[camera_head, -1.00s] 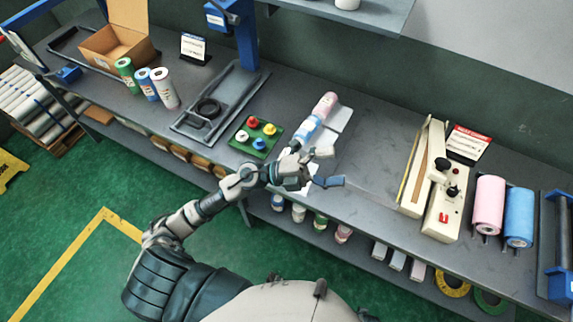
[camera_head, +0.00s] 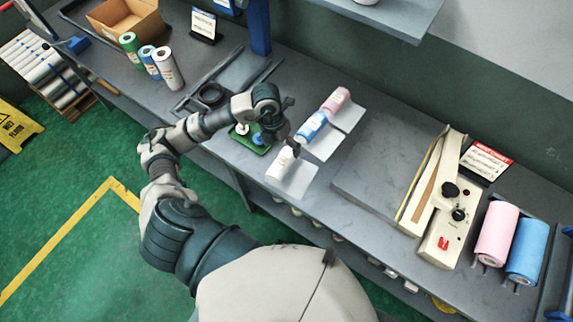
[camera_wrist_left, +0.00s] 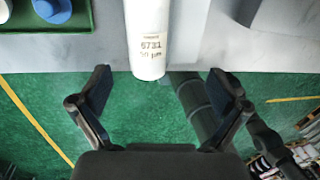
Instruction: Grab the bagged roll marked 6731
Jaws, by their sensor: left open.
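A white bagged roll (camera_head: 281,162) lies on a pale sheet near the bench's front edge. My right gripper is not in view.
A green tray with coloured knobs (camera_head: 249,140) is left of the white roll. A sealer (camera_head: 445,205) and large pink (camera_head: 496,233) and blue (camera_head: 527,251) rolls stand to the right. An overhead shelf (camera_head: 395,18) is at the top. Bench between is clear.

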